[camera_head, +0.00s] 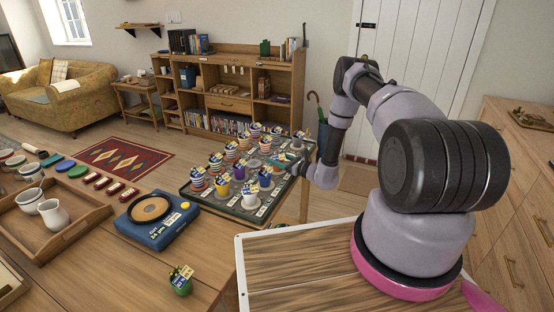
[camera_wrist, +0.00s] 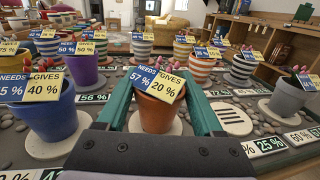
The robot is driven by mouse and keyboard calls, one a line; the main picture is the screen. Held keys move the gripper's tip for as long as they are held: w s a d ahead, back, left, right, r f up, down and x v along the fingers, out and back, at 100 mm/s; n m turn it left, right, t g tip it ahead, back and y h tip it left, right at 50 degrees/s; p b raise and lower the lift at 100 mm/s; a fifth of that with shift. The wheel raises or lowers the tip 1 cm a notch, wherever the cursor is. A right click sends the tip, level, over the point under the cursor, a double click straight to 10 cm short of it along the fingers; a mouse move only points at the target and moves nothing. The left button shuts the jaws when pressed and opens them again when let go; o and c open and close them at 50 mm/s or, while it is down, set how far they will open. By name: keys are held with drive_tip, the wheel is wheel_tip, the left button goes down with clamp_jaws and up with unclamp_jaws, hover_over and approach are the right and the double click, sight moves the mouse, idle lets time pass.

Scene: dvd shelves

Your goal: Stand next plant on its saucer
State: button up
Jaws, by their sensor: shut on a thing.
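A terracotta pot (camera_wrist: 160,113) with a small plant carries a blue and yellow card reading NEEDS 57 %, GIVES 20 %. My gripper (camera_wrist: 162,100) is shut on this pot, with a green finger on each side. A pale saucer (camera_wrist: 135,122) shows beside and behind the pot; I cannot tell whether the pot touches it. To the right, a pale round slotted disc (camera_wrist: 232,118) is bare, with percent labels near it. In the head view my gripper (camera_head: 296,164) is at the right side of the plant tray (camera_head: 205,201); the held pot is hard to make out there.
Striped pots stand behind. A green pot (camera_head: 182,287) is on the front table, near a blue turntable-like device (camera_head: 150,222).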

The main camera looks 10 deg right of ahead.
drive_tip(key=o, duration=1.5)
drive_tip(key=shift+o, duration=0.2)
drive_tip(key=shift+r, duration=0.1)
drive_tip(key=v, duration=1.2)
drive_tip(key=s+a+r+n+g, duration=0.3)
drive_tip(key=r+n+g, duration=0.15)
drive_tip(key=r, duration=0.55)
drive_tip(key=s+a+r+n+g+y, duration=0.1)
drive_tip(key=s+a+r+n+g, duration=0.25)
drive_tip(key=r, duration=0.75)
drive_tip(key=s+a+r+n+g, duration=0.1)
drive_tip(key=a+r+n+g, duration=0.25)
drive_tip(key=r+n, duration=0.5)
drive_tip(key=s+d+r+n+t+h, duration=0.2)
drive_tip(key=s+r+h, duration=0.3)
drive_tip(key=s+r, duration=0.5)
drive_tip(key=s+d+r+n+t+h, duration=0.3)
drive_tip(key=s+d+r+n+h, duration=0.1)
drive_tip(key=s+r, duration=0.7)
drive_tip(key=s+d+h, duration=0.1)
drive_tip(key=s+h, duration=0.1)
drive_tip(key=s, duration=0.1)
drive_tip(key=shift+d+n, duration=0.35)
